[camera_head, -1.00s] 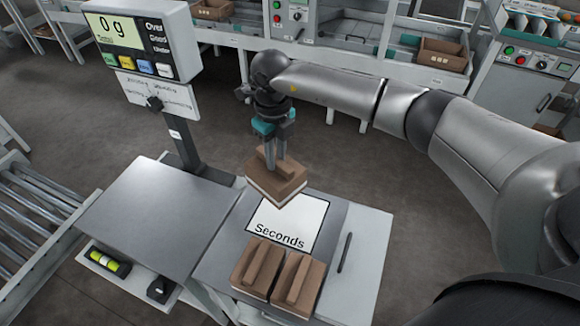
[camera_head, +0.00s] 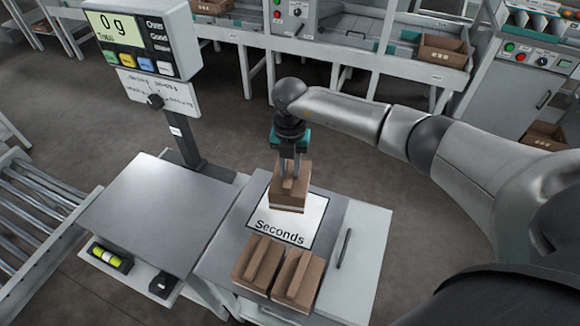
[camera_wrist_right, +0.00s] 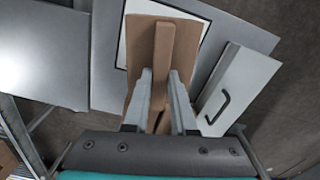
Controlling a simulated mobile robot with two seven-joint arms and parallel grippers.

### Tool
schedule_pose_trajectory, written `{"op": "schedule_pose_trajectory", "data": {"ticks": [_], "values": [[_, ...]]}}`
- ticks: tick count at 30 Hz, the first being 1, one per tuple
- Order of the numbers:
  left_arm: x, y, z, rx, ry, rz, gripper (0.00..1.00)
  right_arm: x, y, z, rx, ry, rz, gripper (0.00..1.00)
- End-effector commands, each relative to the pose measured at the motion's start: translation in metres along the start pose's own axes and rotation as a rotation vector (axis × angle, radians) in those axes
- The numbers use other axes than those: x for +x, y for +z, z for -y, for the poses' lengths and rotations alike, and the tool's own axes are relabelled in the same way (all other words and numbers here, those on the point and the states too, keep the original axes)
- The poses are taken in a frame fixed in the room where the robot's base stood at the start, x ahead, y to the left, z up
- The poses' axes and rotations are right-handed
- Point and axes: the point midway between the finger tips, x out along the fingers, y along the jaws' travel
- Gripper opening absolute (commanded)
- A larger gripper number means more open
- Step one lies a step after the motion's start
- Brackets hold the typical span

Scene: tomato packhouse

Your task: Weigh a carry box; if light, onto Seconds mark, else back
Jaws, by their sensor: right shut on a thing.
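My right gripper (camera_head: 288,165) is shut on the handle of a brown carry box (camera_head: 288,192). The box is over the far part of the white Seconds mark (camera_head: 281,236); whether it touches the mark I cannot tell. In the right wrist view the fingers (camera_wrist_right: 160,82) pinch the box's handle (camera_wrist_right: 163,48). Two more brown carry boxes (camera_head: 258,262) (camera_head: 298,276) stand side by side just in front of the mark. The scale's bare plate (camera_head: 160,212) is to the left, and its display (camera_head: 121,34) reads 0 g. My left gripper is not in view.
A roller conveyor (camera_head: 35,212) runs at the left. A yellow-green vial (camera_head: 107,256) and a small black block (camera_head: 160,287) are on a low shelf below the scale. Benches with crates (camera_head: 443,50) and a control cabinet (camera_head: 540,70) stand at the back.

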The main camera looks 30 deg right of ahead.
Motion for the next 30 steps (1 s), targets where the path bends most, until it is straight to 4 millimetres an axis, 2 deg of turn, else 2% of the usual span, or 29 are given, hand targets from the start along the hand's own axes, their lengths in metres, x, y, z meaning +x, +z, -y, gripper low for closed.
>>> {"op": "schedule_pose_trajectory", "data": {"ticks": [21,30], "values": [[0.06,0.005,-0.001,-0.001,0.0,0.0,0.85,0.069,0.0,0.0,-0.002,0.0,0.0,0.0],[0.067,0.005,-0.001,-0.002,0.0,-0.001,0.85,0.078,0.0,-0.001,-0.003,0.001,0.001,0.0]]}}
